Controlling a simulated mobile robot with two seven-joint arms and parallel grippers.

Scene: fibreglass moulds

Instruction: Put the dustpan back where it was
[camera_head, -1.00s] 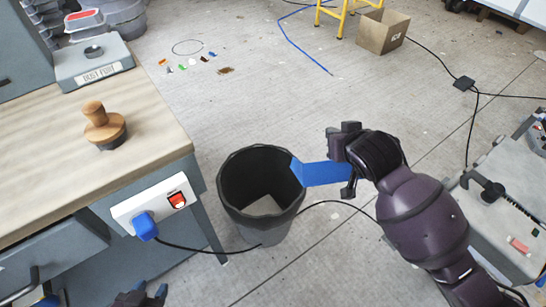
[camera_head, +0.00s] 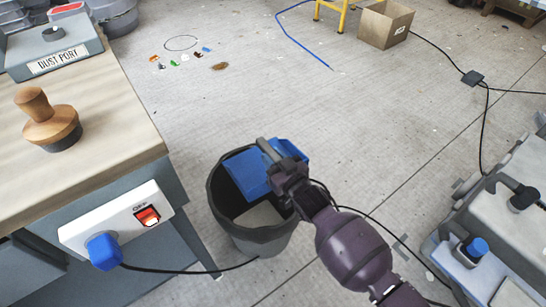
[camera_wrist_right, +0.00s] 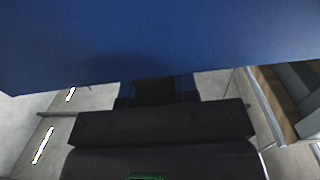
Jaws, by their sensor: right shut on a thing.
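The blue dustpan (camera_head: 247,176) is over the mouth of the black bin (camera_head: 223,212), tilted, with its flat side partly across the opening. My right gripper (camera_head: 277,160) is shut on the dustpan above the bin's right rim. In the right wrist view the dustpan (camera_wrist_right: 150,42) fills the top of the picture as a wide blue surface. The grip point itself is mostly hidden by the fingers. My left gripper is not in view.
A workbench (camera_head: 110,125) with a wooden-handled tool (camera_head: 50,120) stands left of the bin. Small coloured scraps (camera_head: 175,62) and a brown pile (camera_head: 219,66) lie on the floor. A grey machine (camera_head: 495,220) is at right.

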